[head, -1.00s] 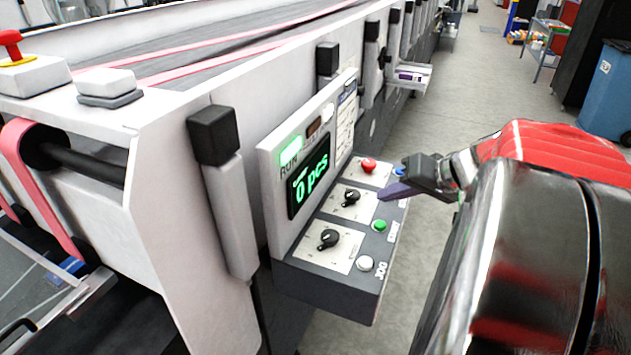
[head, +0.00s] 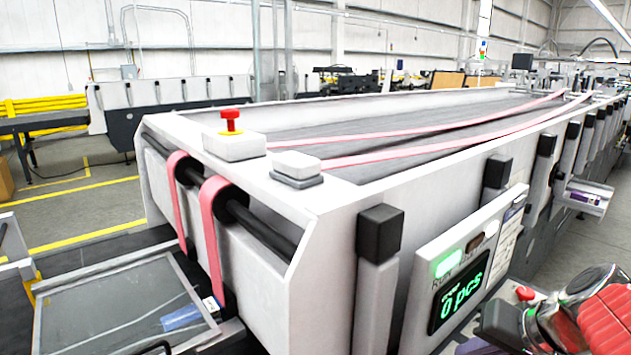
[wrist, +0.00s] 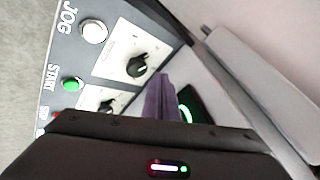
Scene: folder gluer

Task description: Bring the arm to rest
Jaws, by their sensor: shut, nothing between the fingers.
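My arm shows at the lower right of the head view, with red and chrome parts. My gripper (head: 468,346) is at its end, low in the picture by the control panel and partly cut off by the frame's bottom edge. In the wrist view the purple fingers (wrist: 158,98) are together and empty. They appear in front of the panel, near a black knob (wrist: 141,66) and the edge of the display. I cannot tell the exact gap between fingers and panel.
The panel display (head: 459,294) reads "0 pcs" beside a lit green RUN lamp (head: 448,264). The wrist view shows a green START button (wrist: 72,84) and a white JOG button (wrist: 94,32). The white machine frame (head: 335,235) stands left of my arm. A red button (head: 231,120) tops it.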

